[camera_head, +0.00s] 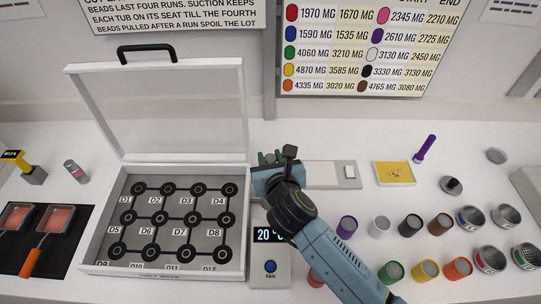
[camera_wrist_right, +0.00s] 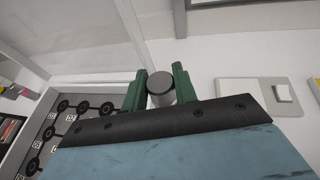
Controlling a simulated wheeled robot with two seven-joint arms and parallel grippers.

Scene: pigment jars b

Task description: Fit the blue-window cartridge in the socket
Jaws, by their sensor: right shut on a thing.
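My right gripper (camera_head: 268,158) is just right of the open case, over the back middle of the table. In the right wrist view its green fingers (camera_wrist_right: 160,92) are shut on a small cylinder with a dark grey round end (camera_wrist_right: 160,79). No blue window shows on this cylinder, so I cannot tell its window colour. In the head view the gripper and arm hide it. I cannot pick out the socket in either view. My left gripper is not in view.
The open case (camera_head: 245,240) holds a grid of black round seats; its clear lid stands up. A device with a lit display (camera_head: 270,235) is beside it. Several colored jars (camera_head: 425,270) and metal tins (camera_head: 490,258) fill the right. A white panel (camera_head: 335,175) lies behind my arm.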

